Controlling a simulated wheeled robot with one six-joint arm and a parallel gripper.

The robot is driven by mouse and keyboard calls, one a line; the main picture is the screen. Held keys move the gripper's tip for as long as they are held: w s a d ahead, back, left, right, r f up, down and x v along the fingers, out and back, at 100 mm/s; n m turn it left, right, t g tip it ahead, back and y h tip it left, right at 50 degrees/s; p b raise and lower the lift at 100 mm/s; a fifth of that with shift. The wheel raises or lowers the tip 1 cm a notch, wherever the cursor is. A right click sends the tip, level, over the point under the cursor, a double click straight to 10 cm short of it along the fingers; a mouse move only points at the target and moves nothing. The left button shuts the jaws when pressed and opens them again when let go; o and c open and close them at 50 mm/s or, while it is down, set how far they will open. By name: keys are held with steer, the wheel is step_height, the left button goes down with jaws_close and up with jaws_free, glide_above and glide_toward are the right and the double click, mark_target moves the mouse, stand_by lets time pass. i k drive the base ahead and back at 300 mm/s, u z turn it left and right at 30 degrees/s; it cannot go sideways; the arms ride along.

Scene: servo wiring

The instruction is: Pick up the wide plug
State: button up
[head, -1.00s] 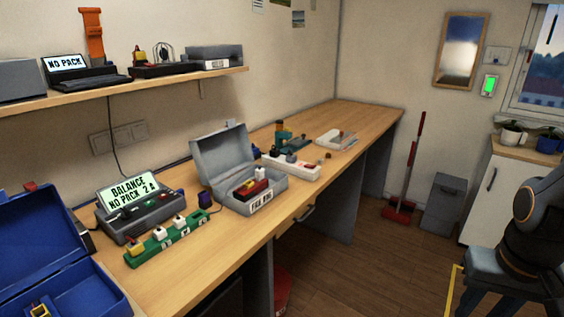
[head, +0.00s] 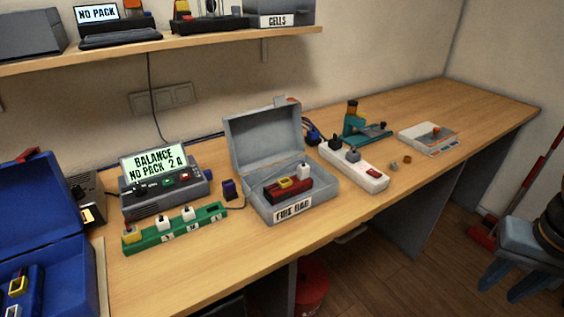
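A green rack (head: 175,236) on the bench holds a yellow-topped plug (head: 132,232) at its left end and two white plugs, one in the middle (head: 163,225) and one further right (head: 189,214). Another white plug (head: 304,172) stands in the open grey fire bag box (head: 266,205), beside a red pack (head: 288,188) with a yellow connector. I cannot tell by size which plug is the wide one. My gripper (head: 503,289) is at the lower right edge, off the bench, its two blue-grey fingers apart and empty, far from the plugs.
A balance charger (head: 165,190) reads "NO PACK 2 A". A blue case (head: 40,210) stands open at left. A white power strip (head: 354,168), a teal press (head: 365,131) and a white tray (head: 427,139) stand at right. The bench front is clear. A shelf (head: 200,42) overhangs.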

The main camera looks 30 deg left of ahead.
mark_target(302, 169)
steer(key=u, duration=0.85)
steer(key=i, duration=0.9)
steer(key=u, duration=0.8)
